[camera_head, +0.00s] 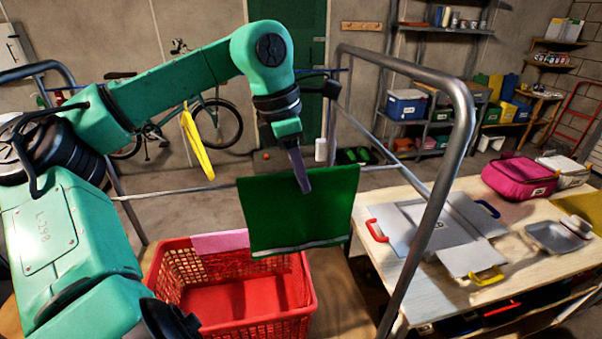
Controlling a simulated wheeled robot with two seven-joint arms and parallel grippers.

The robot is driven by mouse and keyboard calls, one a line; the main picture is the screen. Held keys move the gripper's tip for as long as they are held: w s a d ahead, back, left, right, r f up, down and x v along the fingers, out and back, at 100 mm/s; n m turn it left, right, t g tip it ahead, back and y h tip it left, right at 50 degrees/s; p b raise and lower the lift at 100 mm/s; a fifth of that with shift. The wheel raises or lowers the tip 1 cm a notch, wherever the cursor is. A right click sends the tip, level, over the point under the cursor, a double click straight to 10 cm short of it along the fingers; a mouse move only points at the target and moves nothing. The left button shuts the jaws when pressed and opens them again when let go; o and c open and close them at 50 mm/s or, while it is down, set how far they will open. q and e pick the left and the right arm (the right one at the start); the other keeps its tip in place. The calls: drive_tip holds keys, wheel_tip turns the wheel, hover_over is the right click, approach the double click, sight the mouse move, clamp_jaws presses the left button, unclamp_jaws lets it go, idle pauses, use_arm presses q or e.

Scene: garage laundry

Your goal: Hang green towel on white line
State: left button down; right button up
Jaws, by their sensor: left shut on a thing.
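The green towel (290,218) hangs spread out in front of me, with a pale stripe near its lower edge. My left gripper (304,185) comes down from above and is shut on the towel near its top edge. The white line (170,191) runs across the metal frame; it shows left of the towel and again to its right. The towel hides the line's middle stretch, and I cannot tell whether the towel touches the line.
A red basket (232,300) stands below the towel, with a pink cloth (220,241) at its far rim. The grey metal frame (440,205) rises between the basket and a wooden table (440,296). A bicycle (217,123) and a yellow strip (197,147) are behind.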

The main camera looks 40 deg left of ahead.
use_arm(q)
drive_tip(key=c, duration=0.8)
unclamp_jaws()
drive_tip(key=shift+o, duration=0.2)
drive_tip(key=v, duration=1.4)
drive_tip(key=shift+s+r, duration=0.15)
drive_tip(key=shift+r, duration=0.1)
drive_tip(key=shift+a, duration=0.1)
